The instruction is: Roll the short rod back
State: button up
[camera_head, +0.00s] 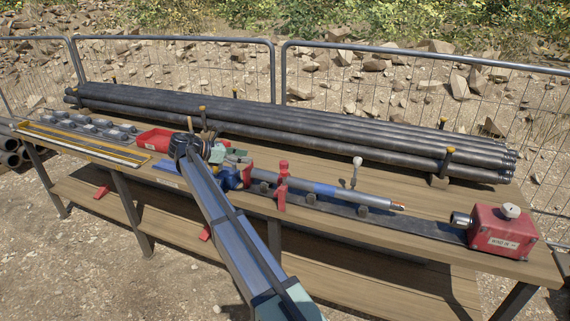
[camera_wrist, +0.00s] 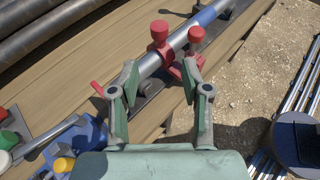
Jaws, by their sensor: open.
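A short silver rod (camera_head: 350,193) with a blue band and a pointed tip at its right end lies along the front of the bench. It also shows in the wrist view (camera_wrist: 178,43), passing between two red clamp posts (camera_wrist: 159,31). The red clamp shows in the head view (camera_head: 282,184) too. My gripper (camera_head: 236,156) is over the bench at the rod's left end. I cannot tell whether either finger touches the rod.
Long dark pipes (camera_head: 300,125) lie stacked along the back, held by posts. A blue vise (camera_head: 228,179) is beside my gripper. A red box (camera_head: 502,232) stands at the bench's right end. A red tray (camera_head: 155,139) and a yellow-edged frame (camera_head: 85,146) lie left. A mesh fence stands behind.

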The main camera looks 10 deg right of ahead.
aim_at(283, 162)
jog(key=p+x, duration=0.2)
jog(key=x, duration=1.5)
jog(key=shift+p, duration=0.35)
grip_shut()
jog(key=shift+w+a, duration=0.1)
